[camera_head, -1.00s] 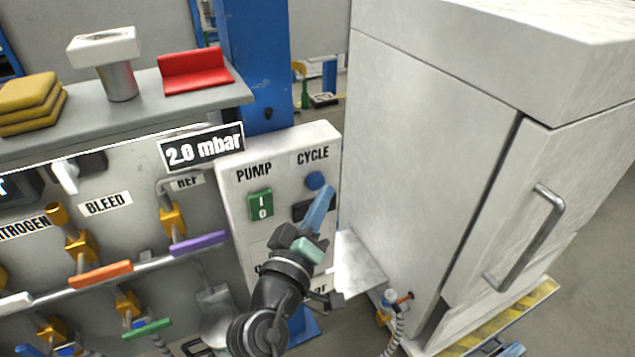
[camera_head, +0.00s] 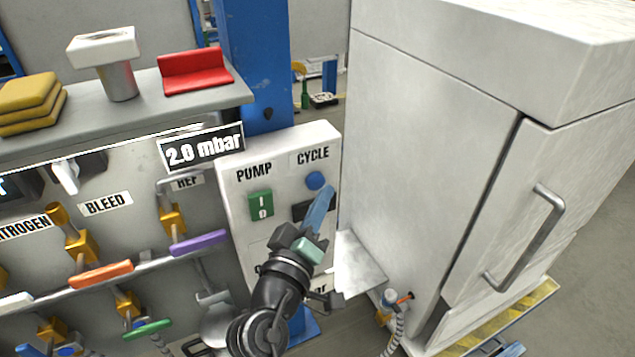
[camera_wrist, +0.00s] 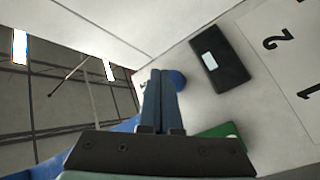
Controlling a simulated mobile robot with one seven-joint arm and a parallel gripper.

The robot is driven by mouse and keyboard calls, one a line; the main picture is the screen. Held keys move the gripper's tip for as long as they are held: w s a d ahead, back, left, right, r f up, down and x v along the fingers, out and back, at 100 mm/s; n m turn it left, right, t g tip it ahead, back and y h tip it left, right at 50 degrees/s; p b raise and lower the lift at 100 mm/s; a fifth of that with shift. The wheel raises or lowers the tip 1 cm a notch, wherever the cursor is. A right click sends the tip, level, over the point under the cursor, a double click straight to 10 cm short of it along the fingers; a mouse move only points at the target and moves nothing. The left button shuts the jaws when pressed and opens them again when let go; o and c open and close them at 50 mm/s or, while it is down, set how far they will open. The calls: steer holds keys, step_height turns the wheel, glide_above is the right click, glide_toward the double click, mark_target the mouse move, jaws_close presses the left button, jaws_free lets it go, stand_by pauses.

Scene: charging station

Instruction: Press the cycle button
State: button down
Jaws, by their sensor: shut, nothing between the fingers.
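The blue round cycle button (camera_head: 316,180) sits under the CYCLE label on the pale control panel (camera_head: 235,195). My gripper (camera_head: 329,190) is shut and empty, with its blue fingers pointing up at the panel just below and right of the button. In the wrist view, the fingertips (camera_wrist: 160,74) are beside the button (camera_wrist: 178,80) and hide part of it. I cannot tell whether they touch it.
A green pump switch (camera_head: 261,205) is left of the button, and a dark display (camera_head: 299,211) is below it, partly hidden by my fingers. A large white cabinet (camera_head: 430,130) stands close on the right. Valves with coloured handles (camera_head: 198,243) line the left.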

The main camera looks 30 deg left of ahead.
steer(key=shift+w+a+b, duration=0.25)
steer(key=shift+a+b, duration=0.1)
steer(key=shift+w+a+b, duration=0.3)
steer(key=shift+a+b, duration=0.05)
steer(key=shift+a, duration=0.05)
stand_by(0.9)
steer(key=shift+s+d, duration=0.6)
steer(key=shift+d, duration=0.15)
steer(key=shift+p, duration=0.3)
steer(key=s+d, duration=0.1)
steer(key=d, duration=0.1)
steer(key=s+d+p, duration=0.1)
steer(key=s+d, duration=0.1)
stand_by(0.3)
stand_by(0.7)
